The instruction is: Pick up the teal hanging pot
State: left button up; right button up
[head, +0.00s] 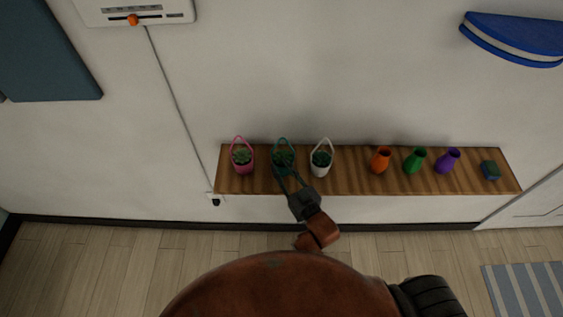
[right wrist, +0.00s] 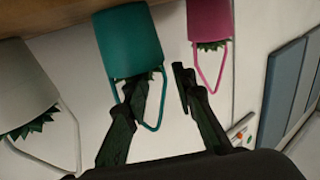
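The teal hanging pot (head: 284,157), with a green plant and a loop handle, stands on the wooden shelf between a pink and a white pot. It also shows in the right wrist view (right wrist: 129,42). My right gripper (head: 283,172) is at the pot's near side in the head view, partly covering it. In the right wrist view the gripper (right wrist: 160,80) has its two fingers apart. One side of the teal handle runs between them, and the left finger overlaps the handle's loop. Contact cannot be told. My left gripper is not in view.
The pink pot (head: 242,160) and the white pot (head: 320,162) stand close on either side. Orange (head: 381,161), green (head: 415,160) and purple (head: 448,161) vases and a small dark box (head: 490,171) are farther right on the shelf (head: 350,181). A wall is behind.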

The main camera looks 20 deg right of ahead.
aim_at(273, 155)
jog(key=shift+x, duration=0.9)
jog(key=x, duration=0.3)
jog(key=p+x, duration=0.1)
jog(key=shift+w+a+r, duration=0.15)
jog(key=shift+w+r, duration=0.1)
jog(key=shift+w, duration=0.1)
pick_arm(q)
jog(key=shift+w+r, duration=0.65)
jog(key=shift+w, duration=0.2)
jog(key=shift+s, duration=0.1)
pick_arm(e)
jog(key=shift+c, duration=0.3)
jog(key=c, duration=0.3)
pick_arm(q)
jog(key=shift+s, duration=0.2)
pick_arm(e)
grip_shut()
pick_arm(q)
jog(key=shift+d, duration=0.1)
pick_arm(e)
jog(key=shift+r, duration=0.1)
